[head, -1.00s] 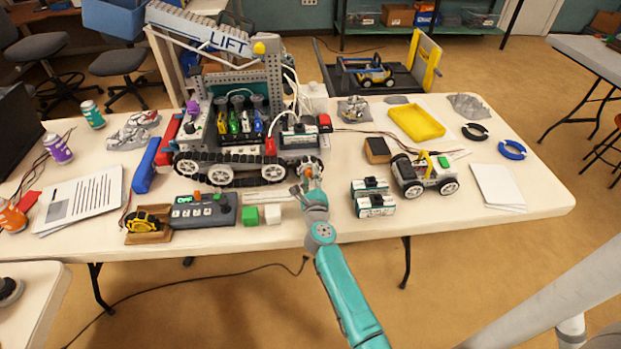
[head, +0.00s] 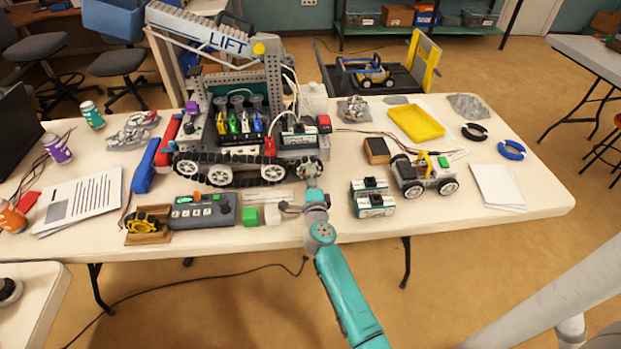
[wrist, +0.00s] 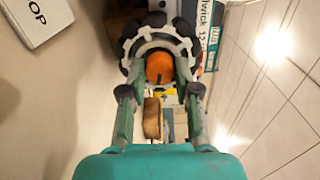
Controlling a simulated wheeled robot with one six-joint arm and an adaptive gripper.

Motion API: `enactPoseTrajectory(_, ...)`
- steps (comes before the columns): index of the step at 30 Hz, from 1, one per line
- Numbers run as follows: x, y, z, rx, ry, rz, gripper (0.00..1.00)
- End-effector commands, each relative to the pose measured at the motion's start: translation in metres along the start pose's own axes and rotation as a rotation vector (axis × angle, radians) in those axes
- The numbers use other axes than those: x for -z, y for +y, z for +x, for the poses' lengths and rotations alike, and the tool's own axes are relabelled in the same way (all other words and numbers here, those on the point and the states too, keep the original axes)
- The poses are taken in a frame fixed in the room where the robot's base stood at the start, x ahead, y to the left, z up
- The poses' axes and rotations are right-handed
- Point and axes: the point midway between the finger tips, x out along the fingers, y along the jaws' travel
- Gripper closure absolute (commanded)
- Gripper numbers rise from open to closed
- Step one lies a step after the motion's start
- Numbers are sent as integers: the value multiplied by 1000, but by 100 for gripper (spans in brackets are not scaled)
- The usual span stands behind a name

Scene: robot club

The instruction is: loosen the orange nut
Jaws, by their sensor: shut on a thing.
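The orange nut (wrist: 160,68) shows in the wrist view, at the centre of a grey and black toothed wheel (wrist: 146,32). My gripper (wrist: 159,72) has one finger on each side of the nut and is shut on it. In the head view my gripper (head: 312,177) is at the front right wheel end of the tracked robot (head: 235,150), above the table's front part. The nut is hidden behind my gripper in the head view.
The table (head: 330,228) is crowded. Battery packs (head: 374,204) and a small wheeled car (head: 424,177) stand to the right.

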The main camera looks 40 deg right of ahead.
Motion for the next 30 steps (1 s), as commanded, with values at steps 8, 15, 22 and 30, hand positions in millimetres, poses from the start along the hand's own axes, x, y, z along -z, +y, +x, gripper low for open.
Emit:
enactPoseTrajectory(8,-1,0,0,-1,-1,-80,100)
enactPoseTrajectory(15,-1,1,0,-1,-1,-95,100)
enactPoseTrajectory(22,-1,1,0,-1,-2,-94,100)
enactPoseTrajectory(30,0,0,0,-1,-1,-94,43)
